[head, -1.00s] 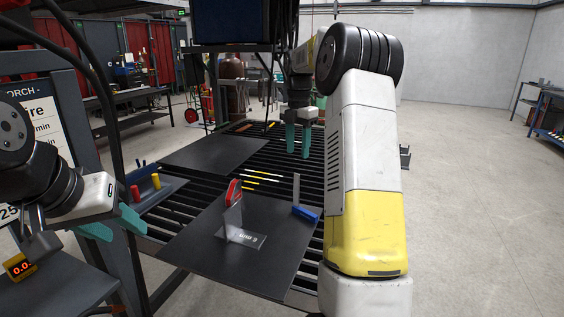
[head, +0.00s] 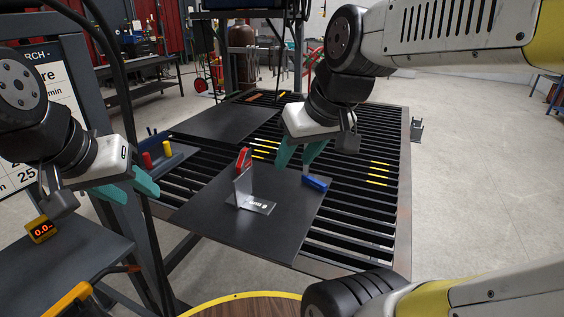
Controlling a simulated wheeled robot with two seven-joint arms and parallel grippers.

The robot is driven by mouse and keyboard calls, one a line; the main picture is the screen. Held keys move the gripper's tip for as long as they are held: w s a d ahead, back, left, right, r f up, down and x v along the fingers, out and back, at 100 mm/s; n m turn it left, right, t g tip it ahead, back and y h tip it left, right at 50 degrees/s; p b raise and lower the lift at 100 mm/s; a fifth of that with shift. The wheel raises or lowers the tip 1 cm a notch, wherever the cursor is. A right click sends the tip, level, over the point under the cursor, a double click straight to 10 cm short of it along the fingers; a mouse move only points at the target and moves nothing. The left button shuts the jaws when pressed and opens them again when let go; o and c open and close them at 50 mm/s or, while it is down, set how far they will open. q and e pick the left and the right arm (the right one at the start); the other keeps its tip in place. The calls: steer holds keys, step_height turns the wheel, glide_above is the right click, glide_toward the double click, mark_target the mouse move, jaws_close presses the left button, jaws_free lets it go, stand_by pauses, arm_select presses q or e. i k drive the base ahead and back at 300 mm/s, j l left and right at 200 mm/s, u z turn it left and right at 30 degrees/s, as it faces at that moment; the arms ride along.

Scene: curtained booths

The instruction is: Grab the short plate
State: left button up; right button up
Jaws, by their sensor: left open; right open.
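On the front dark sheet (head: 285,235) lies a small flat metal plate (head: 259,205) with pale lettering. An upright metal plate (head: 242,186) stands at its left end, with a red block (head: 243,160) against its top. A blue block (head: 316,183) sits near the sheet's right edge; any upright piece beside it is hidden or not visible. I cannot tell which piece is the short plate. My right gripper (head: 295,165) is open and empty, above the sheet's back edge, left of the blue block. My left gripper (head: 135,190) is open and empty, left of the slatted table.
A second dark sheet (head: 226,122) lies farther back on the slatted table (head: 375,210). A blue tray (head: 172,160) holds red and yellow cylinders at the table's left. A side bench (head: 85,255) with a small display (head: 41,230) stands front left. The right-hand slats are mostly clear.

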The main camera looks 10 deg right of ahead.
mark_target(242, 186)
steer(key=k+u, duration=0.1)
steer(key=u, duration=0.25)
steer(key=k+l+u, duration=0.1)
steer(key=u, duration=0.25)
steer(key=k+u, duration=0.15)
steer(key=u, duration=0.15)
